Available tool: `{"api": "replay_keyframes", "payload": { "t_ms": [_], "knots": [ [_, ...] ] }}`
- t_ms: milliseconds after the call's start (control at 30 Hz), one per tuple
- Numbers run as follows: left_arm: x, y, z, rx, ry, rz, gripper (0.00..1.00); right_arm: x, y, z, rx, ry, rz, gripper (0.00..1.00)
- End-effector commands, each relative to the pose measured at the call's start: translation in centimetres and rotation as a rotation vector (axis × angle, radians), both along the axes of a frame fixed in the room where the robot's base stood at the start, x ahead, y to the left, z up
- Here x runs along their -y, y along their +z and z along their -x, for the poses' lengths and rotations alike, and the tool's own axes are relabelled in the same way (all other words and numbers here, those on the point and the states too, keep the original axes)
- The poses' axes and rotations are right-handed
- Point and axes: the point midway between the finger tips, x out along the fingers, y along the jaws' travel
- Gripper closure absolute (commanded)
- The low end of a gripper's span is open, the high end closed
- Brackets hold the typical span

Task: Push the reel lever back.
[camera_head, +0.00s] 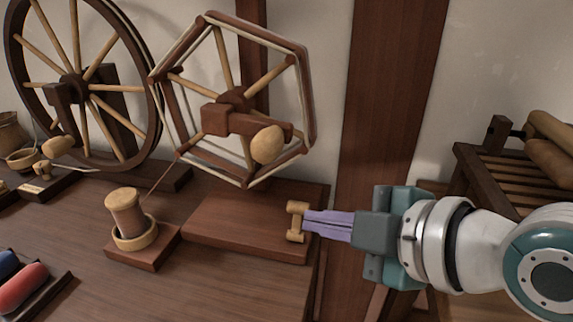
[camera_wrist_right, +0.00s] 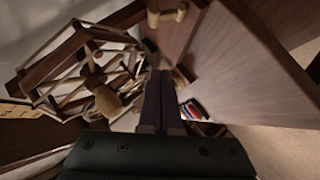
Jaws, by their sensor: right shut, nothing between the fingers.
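The hexagonal wooden reel (camera_head: 309,95) stands on a flat brown base board (camera_head: 235,222). A small pale wooden crossbar with thicker ends, which looks like the lever (camera_head: 297,208), sits at the board's right end. My right gripper (camera_head: 306,221) is shut and empty. Its purple fingers point left, tips beside the lever's right side; whether they touch is unclear. In the right wrist view the dark fingers (camera_wrist_right: 160,75) are together, and a pale crossbar, likely the lever (camera_wrist_right: 166,15), shows at the top. The reel (camera_wrist_right: 80,68) shows at left there. My left gripper is not in view.
A large spinning wheel (camera_head: 155,75) stands at the back left. A wooden spool (camera_head: 125,212) sits in a cup on a block left of the board. A tray with red and blue rolls (camera_head: 22,288) lies at front left. A slatted rack (camera_head: 490,180) stands at right. The front tabletop is clear.

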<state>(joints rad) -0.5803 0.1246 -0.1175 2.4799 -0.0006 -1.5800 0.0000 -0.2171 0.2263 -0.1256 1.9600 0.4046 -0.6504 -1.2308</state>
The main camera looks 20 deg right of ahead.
Motion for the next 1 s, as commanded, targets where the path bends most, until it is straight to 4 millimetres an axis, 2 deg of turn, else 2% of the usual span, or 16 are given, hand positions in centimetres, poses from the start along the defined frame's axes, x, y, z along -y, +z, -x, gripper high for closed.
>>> {"api": "replay_keyframes", "payload": {
  "t_ms": [133,333,933,1000],
  "knots": [
    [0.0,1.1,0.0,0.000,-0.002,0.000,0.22,0.8,1.4,2.3,-0.004,0.002,0.002,1.00],
    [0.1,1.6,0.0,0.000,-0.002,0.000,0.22,1.5,2.4,4.1,-0.002,0.001,0.000,1.00],
    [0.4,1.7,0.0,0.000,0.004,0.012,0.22,1.7,2.7,4.7,-0.001,0.000,-0.002,1.00],
    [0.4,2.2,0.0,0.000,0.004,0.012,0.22,1.6,3.1,4.8,-0.010,-0.003,-0.008,1.00]
  ]
}}
